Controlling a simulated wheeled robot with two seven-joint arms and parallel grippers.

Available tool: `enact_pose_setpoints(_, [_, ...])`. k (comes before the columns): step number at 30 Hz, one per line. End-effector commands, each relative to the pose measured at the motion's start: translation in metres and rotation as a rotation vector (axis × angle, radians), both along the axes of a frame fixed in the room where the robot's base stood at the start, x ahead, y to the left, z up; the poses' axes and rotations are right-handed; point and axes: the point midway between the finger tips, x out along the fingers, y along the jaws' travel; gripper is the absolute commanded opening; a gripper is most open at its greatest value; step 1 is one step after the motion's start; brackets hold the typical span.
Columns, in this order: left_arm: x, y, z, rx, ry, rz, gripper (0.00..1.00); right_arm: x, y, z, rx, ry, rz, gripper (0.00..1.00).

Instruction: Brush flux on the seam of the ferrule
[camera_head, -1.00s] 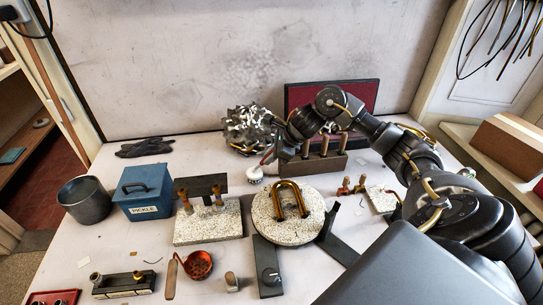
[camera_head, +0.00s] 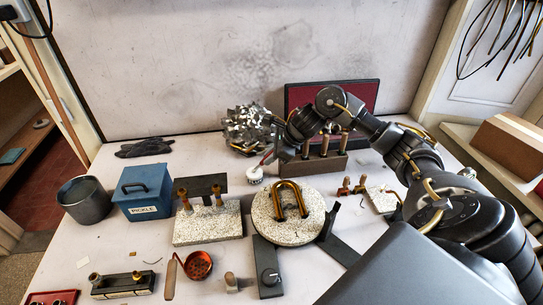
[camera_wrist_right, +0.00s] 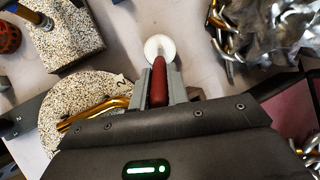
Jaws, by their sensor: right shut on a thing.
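My right gripper (camera_head: 272,153) is shut on a red-handled brush (camera_wrist_right: 159,88), reaching over the back middle of the bench. The brush points down at a small white pot (camera_head: 256,174), also seen in the right wrist view (camera_wrist_right: 158,46). The brush tip is at the pot's opening, and its bristles are hidden. A U-shaped brass tube (camera_head: 291,199) lies on a round speckled turntable (camera_head: 264,227), in front and to the right of the pot. I cannot pick out the ferrule or its seam at this size. My left gripper is not in view.
A speckled block (camera_head: 208,231) with brass-topped posts and a dark plate stands left of the turntable. A blue pickle box (camera_head: 143,193) and grey pot (camera_head: 84,200) are farther left. Crumpled metal (camera_head: 246,127) and a wooden rack (camera_head: 313,165) crowd my right gripper.

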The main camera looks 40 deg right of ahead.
Motion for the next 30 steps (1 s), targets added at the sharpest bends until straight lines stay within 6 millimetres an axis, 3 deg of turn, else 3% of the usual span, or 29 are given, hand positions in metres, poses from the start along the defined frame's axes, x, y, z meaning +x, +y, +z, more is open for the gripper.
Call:
enact_pose_setpoints(11, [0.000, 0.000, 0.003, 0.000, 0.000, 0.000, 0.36, -0.001, 0.000, 0.002, -0.002, 0.006, 0.002, 0.00])
enact_pose_setpoints(30, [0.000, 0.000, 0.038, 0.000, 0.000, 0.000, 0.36, 0.000, 0.000, 0.057, -0.001, 0.000, 0.001, 0.00])
